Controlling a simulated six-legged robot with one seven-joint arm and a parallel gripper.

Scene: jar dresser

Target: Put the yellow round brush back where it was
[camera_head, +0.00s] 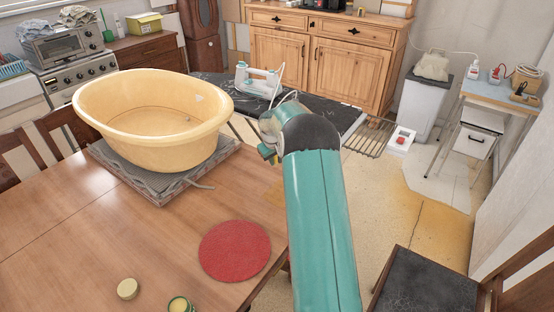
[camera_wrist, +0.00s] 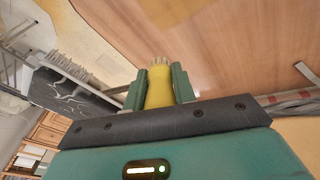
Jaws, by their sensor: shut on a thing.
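My gripper (camera_wrist: 159,78) is shut on the yellow round brush (camera_wrist: 159,96) in the wrist view. The brush sits between the two green fingers, with its pale bristle end pointing away from the wrist. In the head view my teal arm reaches forward past the right edge of the table, and its own bulk hides most of the gripper and the brush. On the table's front part stand an open jar (camera_head: 180,305), cut by the picture edge, and a pale round lid (camera_head: 128,289) beside it.
The brown wooden table (camera_head: 75,235) bears a red round mat (camera_head: 235,250) and a large yellow tub (camera_head: 150,140) on a grey slab (camera_head: 165,190). An ironing board (camera_head: 335,115) with an iron (camera_head: 258,80) stands beyond my arm. A dark-seated chair (camera_head: 425,285) is at lower right.

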